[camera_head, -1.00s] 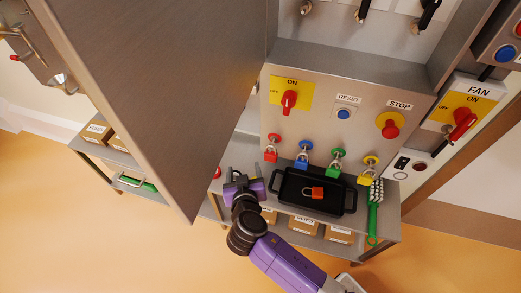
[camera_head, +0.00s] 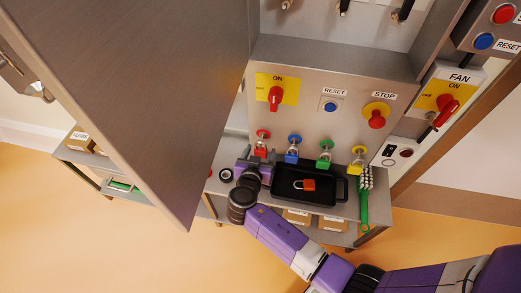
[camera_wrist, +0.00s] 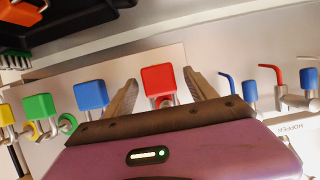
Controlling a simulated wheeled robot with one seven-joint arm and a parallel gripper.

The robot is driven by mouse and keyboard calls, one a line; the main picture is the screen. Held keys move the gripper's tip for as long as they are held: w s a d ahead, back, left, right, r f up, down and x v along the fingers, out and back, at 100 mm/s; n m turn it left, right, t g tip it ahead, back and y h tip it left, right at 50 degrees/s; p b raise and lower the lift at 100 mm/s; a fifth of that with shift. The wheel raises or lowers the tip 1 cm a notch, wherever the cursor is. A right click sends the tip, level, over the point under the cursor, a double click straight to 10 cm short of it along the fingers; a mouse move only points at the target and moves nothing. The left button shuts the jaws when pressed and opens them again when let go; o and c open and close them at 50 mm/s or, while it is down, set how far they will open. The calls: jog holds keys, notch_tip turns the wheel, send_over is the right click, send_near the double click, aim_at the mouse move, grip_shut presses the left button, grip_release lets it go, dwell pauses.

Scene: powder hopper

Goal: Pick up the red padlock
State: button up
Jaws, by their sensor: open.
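The red padlock (camera_head: 262,150) hangs at the left end of a row of padlocks on the lower part of the grey panel. In the wrist view its red square body (camera_wrist: 158,80) lies between my two fingertips, with a gap on each side. My gripper (camera_head: 259,158) is open and holds nothing. It is just at the red padlock in the head view and partly hides its lower part. Whether the fingers reach past the body in depth, I cannot tell.
Blue (camera_head: 293,156), green (camera_head: 325,160) and yellow (camera_head: 356,167) padlocks hang to the right. A black tray (camera_head: 330,203) with an orange padlock (camera_head: 308,185) stands on the shelf below, beside a green-handled brush (camera_head: 364,207). A large open metal door (camera_head: 150,90) stands left.

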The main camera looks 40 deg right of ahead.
jog(key=shift+w+d+f, duration=0.3)
jog(key=shift+d, duration=0.15)
grip_shut()
jog(key=shift+r, duration=0.1)
jog(key=shift+r, duration=0.4)
jog(key=shift+s+a+r, duration=0.15)
jog(key=shift+a+r, duration=0.05)
jog(key=shift+r, duration=0.05)
jog(key=s+a+b, duration=0.2)
jog(key=s+a, duration=0.7)
jog(key=a, duration=0.5)
jog(key=shift+s+a+r, duration=0.3)
jog(key=shift+s+r, duration=0.05)
